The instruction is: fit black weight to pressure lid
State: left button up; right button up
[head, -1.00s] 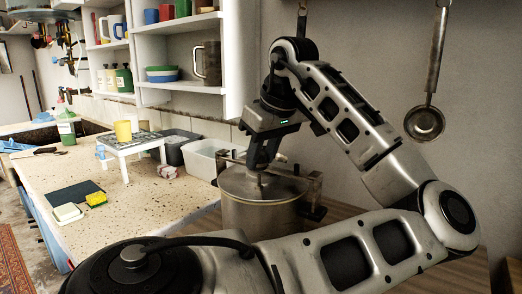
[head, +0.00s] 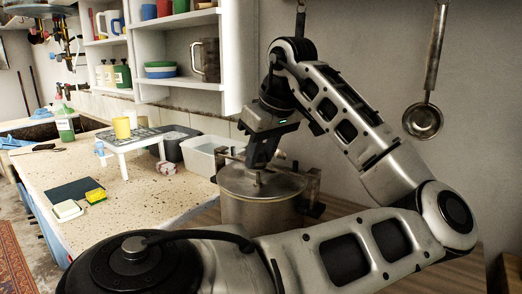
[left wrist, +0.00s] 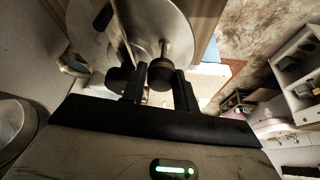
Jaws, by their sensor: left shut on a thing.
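A metal pressure pot with a flat round lid (head: 285,184) stands on the wooden surface in the head view. A thin metal stem rises from the lid; it also shows in the left wrist view, where the lid (left wrist: 177,18) fills the top. My left gripper (head: 259,168) points down over the middle of the lid. In the left wrist view its fingers (left wrist: 160,88) are shut on the black weight (left wrist: 160,72), a small dark cylinder. The weight lines up with the stem there; I cannot tell whether they touch. In the head view the fingers hide the weight. My right gripper is out of view.
A grey-white tub (head: 205,155) stands left of the pot. A white rack (head: 135,142) with a yellow cup (head: 122,128) is on the speckled counter (head: 130,205). A ladle (head: 423,120) hangs on the wall at right. Wall shelves are behind.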

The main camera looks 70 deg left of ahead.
aim_at(262, 171)
pick_arm(q)
jog(key=shift+f, duration=0.25)
dwell(0.3)
jog(key=shift+f+b, duration=0.45)
jog(key=shift+f, duration=0.35)
jog(key=shift+f, duration=0.35)
dwell(0.4)
jog(key=shift+f+p, duration=0.2)
jog(key=shift+p, duration=0.15)
dwell(0.6)
jog(key=o, duration=1)
jog(key=shift+o, duration=0.2)
